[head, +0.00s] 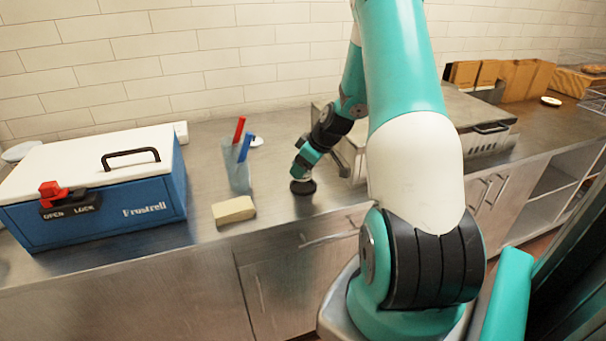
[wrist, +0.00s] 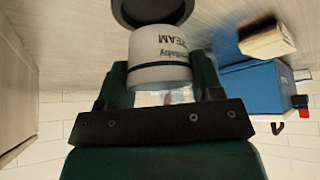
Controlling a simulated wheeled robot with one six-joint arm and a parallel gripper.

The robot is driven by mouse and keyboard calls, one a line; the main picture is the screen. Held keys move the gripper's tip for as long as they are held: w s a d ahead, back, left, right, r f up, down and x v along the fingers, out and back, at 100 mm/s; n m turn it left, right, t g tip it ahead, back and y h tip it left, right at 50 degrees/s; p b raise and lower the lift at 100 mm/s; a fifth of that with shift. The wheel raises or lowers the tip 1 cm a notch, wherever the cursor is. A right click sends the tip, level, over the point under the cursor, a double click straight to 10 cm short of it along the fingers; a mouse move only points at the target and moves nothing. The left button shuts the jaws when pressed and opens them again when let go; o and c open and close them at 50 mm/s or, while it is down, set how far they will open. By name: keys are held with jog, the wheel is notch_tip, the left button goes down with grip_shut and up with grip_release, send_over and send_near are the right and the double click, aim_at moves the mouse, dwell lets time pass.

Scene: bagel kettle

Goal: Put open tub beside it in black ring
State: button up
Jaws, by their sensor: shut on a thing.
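My gripper (head: 302,168) is shut on a white tub with dark printed letters. In the wrist view the tub (wrist: 162,62) sits between the two fingers (wrist: 161,78). The black ring (head: 303,188) lies on the steel counter under my gripper in the head view. In the wrist view the ring (wrist: 122,16) shows at the top edge, partly cut off, right at the far end of the tub. I cannot tell whether the tub is inside the ring or just above it. The tub's opening is hidden.
A blue cool box (head: 110,205) with a white lid stands at the left. A clear cup (head: 238,172) with red and blue pens and a cream block (head: 234,210) stand left of my gripper. A metal appliance (head: 475,128) is to the right.

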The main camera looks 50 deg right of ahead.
jog(key=shift+f, duration=1.75)
jog(key=shift+f, duration=0.15)
jog(key=o, duration=0.9)
